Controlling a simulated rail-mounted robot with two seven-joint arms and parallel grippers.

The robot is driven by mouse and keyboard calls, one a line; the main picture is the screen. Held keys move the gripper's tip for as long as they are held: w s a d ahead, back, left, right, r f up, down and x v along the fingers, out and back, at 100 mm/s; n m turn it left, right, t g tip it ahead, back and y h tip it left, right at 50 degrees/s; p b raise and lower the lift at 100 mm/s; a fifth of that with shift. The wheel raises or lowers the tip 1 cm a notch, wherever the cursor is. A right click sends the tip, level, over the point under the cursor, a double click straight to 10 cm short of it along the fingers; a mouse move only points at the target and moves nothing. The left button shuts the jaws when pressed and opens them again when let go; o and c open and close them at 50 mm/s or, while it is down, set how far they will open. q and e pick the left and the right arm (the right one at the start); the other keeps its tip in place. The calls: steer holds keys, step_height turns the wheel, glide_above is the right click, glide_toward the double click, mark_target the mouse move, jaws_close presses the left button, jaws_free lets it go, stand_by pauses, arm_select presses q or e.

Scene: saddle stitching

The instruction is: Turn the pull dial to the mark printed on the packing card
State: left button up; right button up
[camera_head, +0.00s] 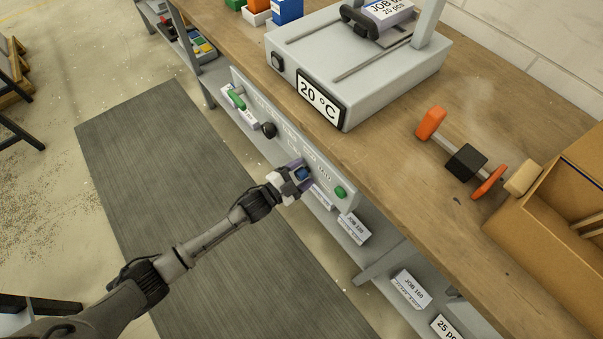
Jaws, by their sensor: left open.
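A pale control panel (253,103) runs along the bench's front edge. It carries a green handle (236,98) at its far end, a round black dial (269,130) and a green button (340,192) at its near end. Small print on the panel is too small to read. My left gripper (299,174) is open at the panel, between the black dial and the green button. A small blue part shows at its fingers; I cannot tell whether it belongs to the panel. A card reading "JOB" and "20 pcs" (389,9) lies on the grey machine. My right gripper is out of view.
The grey machine (390,85) with a "20 °C" display (320,103) stands on the wooden bench (400,165). An orange-ended tool (431,122) and a cardboard box (560,230) are at right. Job cards (411,288) lie on the lower shelf. The floor mat (170,150) is clear.

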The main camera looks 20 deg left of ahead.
arm_select(q)
steer(key=shift+c, duration=0.4)
steer(key=c, duration=0.9)
steer(key=shift+o, duration=0.2)
